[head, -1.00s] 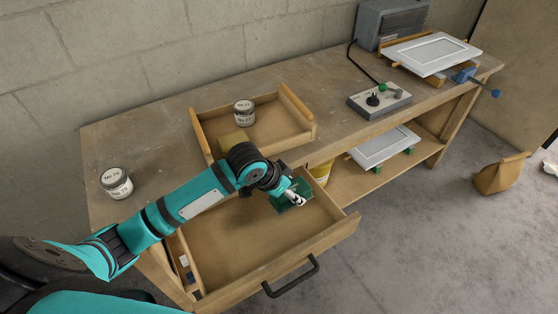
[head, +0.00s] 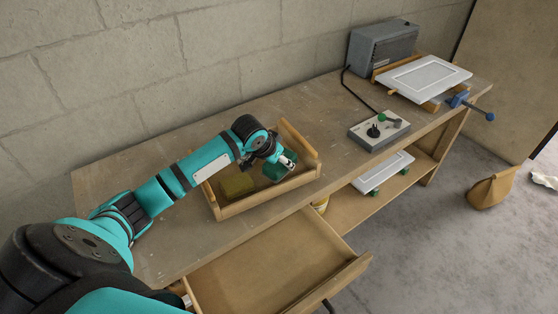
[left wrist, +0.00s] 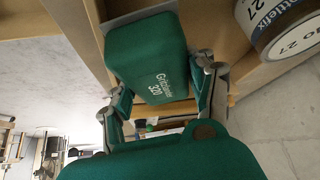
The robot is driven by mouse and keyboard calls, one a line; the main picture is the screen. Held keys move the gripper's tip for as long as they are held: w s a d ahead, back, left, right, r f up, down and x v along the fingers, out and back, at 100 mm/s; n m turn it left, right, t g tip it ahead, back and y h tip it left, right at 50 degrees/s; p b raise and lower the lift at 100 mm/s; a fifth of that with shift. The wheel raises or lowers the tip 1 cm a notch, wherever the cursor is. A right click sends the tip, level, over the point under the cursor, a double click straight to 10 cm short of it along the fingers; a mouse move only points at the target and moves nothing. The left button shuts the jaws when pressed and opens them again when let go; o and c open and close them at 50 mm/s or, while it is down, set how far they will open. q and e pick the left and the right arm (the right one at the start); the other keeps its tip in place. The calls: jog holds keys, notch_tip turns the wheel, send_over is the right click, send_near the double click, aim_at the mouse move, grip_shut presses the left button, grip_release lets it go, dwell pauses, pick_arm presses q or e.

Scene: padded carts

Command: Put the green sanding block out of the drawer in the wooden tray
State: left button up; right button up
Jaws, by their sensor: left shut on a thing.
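The green sanding block (head: 274,170) is between the fingers of my left gripper (head: 287,161), over the right part of the wooden tray (head: 264,202) on the bench. In the left wrist view the block (left wrist: 148,55) shows printed text with "320", and the fingers (left wrist: 160,92) are closed on its sides. I cannot tell whether the block touches the tray floor. The drawer (head: 270,270) is pulled out below the bench top, and its visible part is empty. My right gripper is not in view.
A yellowish block (head: 237,187) is in the left part of the tray. A control box (head: 378,130) stands on the bench to the right.

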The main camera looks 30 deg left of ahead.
aim_at(279, 163)
pick_arm(q)
jog(key=shift+w+a, duration=0.75)
jog(key=shift+w, duration=0.35)
notch_tip(279, 163, down, 3)
jog(key=shift+f+p, duration=0.2)
jog(key=shift+p, duration=0.3)
jog(key=shift+f, duration=0.35)
jog(key=o, duration=1.3)
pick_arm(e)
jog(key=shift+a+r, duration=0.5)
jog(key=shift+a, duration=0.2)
pick_arm(q)
jog(key=shift+s+a+r, duration=0.1)
jog(key=shift+s+r, duration=0.1)
jog(key=shift+r, duration=0.3)
jog(key=v, duration=1.1)
jog(key=shift+s+r, duration=0.1)
jog(key=shift+r, duration=0.05)
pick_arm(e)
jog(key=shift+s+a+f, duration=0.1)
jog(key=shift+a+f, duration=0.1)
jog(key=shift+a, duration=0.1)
